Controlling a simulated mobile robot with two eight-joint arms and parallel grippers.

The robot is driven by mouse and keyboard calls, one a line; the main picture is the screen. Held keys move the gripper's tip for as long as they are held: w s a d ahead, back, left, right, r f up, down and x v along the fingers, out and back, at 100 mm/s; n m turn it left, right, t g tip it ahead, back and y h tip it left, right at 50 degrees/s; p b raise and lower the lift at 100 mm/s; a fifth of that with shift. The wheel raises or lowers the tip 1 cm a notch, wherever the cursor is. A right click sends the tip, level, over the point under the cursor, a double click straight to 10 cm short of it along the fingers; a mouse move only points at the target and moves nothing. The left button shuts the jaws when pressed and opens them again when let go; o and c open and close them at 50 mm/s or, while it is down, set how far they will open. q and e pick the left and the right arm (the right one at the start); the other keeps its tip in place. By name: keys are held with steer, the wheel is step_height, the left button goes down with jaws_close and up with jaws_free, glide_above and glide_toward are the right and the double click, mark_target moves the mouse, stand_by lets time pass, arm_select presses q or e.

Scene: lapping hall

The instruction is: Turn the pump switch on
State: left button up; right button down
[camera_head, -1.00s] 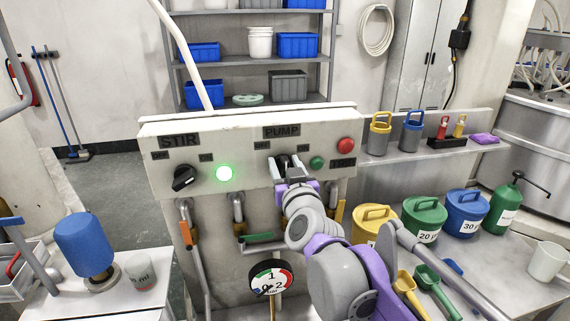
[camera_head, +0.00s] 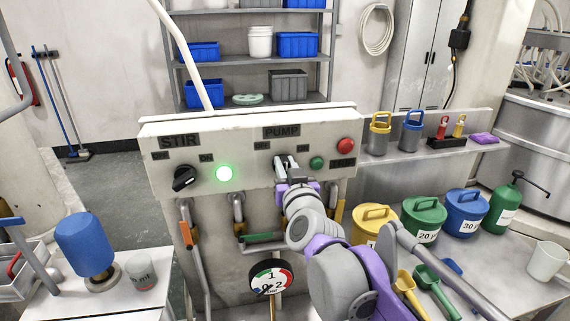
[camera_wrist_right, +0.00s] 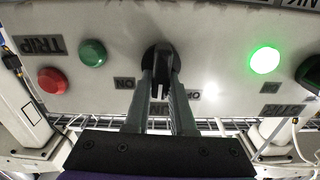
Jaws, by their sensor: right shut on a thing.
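The cream control panel (camera_head: 235,190) faces me, with a PUMP label (camera_head: 282,132) above the pump side. In the right wrist view, the black pump switch (camera_wrist_right: 160,64) sits between an ON label (camera_wrist_right: 124,83) and an OFF label (camera_wrist_right: 193,95); this view is upside down. My right gripper (camera_head: 287,164) is at this switch and mostly hides it in the head view. In the wrist view, its fingers (camera_wrist_right: 160,82) are shut on the knob's handle, which lies between the two labels. The green pump lamp (camera_head: 316,162) looks unlit. My left gripper is not in view.
Left on the panel are the black stir switch (camera_head: 184,178) and a brightly lit green lamp (camera_head: 224,173). A red button (camera_head: 346,145) is at the right. Pipes with valve handles and a gauge (camera_head: 270,278) lie below. Coloured lidded containers stand on the right bench (camera_head: 520,285).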

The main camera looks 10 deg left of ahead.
steer(key=m+p, duration=0.1)
steer(key=m, duration=0.2)
steer(key=shift+w+d+r+m+p, duration=0.1)
steer(key=shift+d+m+p, duration=0.1)
steer(key=shift+m+p, duration=0.2)
steer(key=m+p, duration=0.1)
steer(key=m, duration=0.1)
steer(key=shift+w+d+m, duration=0.1)
steer(key=shift+d+m, duration=0.05)
steer(key=shift+m, duration=0.15)
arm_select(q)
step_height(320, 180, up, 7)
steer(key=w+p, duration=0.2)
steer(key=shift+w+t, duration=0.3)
arm_select(e)
steer(key=m, duration=0.4)
steer(key=shift+d+f+m, duration=0.15)
steer(key=shift+f+m, duration=0.25)
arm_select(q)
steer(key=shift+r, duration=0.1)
arm_select(e)
steer(key=c, duration=0.8)
jaws_free()
steer(key=shift+o, duration=0.2)
